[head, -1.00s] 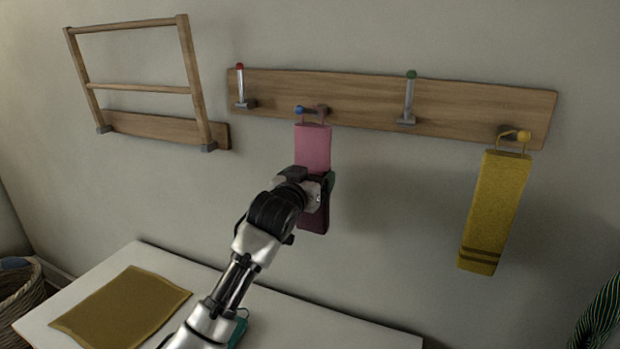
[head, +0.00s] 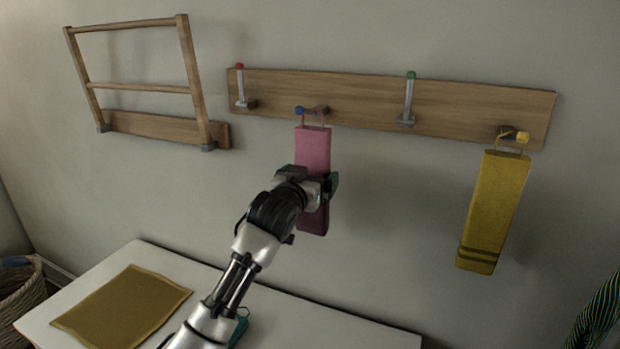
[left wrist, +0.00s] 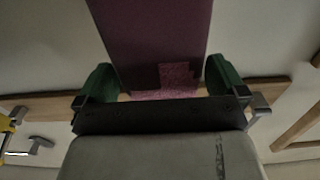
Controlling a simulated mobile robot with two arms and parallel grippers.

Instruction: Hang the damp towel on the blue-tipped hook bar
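The pink towel (head: 313,150) hangs upright by its loop from the blue-tipped hook bar (head: 299,110) on the wooden wall board; its lower part is darker. My left gripper (head: 322,187) is at the towel's lower half. In the left wrist view the green fingertips of the left gripper (left wrist: 158,82) stand wide apart, one to each side of the towel (left wrist: 155,40), and look clear of its edges. The gripper hides part of the towel in the head view. My right gripper is in neither view.
The wall board (head: 460,103) also carries a red-tipped bar (head: 240,85), a green-tipped bar (head: 409,98) and a yellow towel (head: 492,210) at right. A wooden rack (head: 140,88) is at upper left. Below are a white table (head: 140,255) with a mustard cloth (head: 125,305), and a basket (head: 22,290).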

